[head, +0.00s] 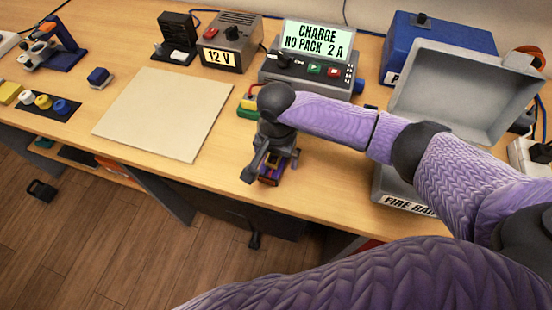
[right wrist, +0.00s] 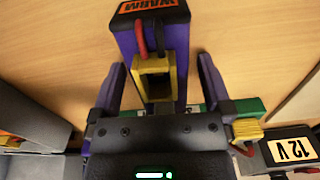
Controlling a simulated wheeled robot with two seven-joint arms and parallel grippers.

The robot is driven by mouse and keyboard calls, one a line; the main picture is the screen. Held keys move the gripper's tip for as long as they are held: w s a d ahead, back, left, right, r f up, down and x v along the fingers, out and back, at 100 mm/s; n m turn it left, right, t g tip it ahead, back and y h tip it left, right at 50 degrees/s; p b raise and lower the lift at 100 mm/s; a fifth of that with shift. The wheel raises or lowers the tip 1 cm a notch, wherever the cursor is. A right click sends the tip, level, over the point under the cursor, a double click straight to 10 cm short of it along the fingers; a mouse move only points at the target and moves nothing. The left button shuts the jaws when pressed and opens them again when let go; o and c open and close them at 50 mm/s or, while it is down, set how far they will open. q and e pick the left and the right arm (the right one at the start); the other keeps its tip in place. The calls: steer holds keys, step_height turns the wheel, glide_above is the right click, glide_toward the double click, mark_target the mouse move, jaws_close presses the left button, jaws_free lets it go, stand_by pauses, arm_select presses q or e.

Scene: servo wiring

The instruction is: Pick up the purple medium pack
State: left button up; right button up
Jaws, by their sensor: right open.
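The purple medium pack (right wrist: 179,57) lies on the wooden bench in the right wrist view. It has an orange WARM label, red and black leads and a yellow connector (right wrist: 153,77). In the head view the pack (head: 270,179) is small and partly hidden under my right gripper (head: 264,172) near the bench's front edge. In the right wrist view my right gripper (right wrist: 162,68) is open, with one finger on each side of the pack and a visible gap on both sides. My left gripper is out of view.
A charger (head: 308,72) reading NO PACK stands behind. A green pack (head: 248,113) lies just behind my right gripper. A grey open fire bag box (head: 462,90) is at right, a 12 V unit (head: 230,45) at back. A pale mat (head: 165,112) lies clear at left.

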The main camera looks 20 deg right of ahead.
steer(key=shift+c, duration=0.3)
steer(key=shift+r, duration=0.1)
jaws_close()
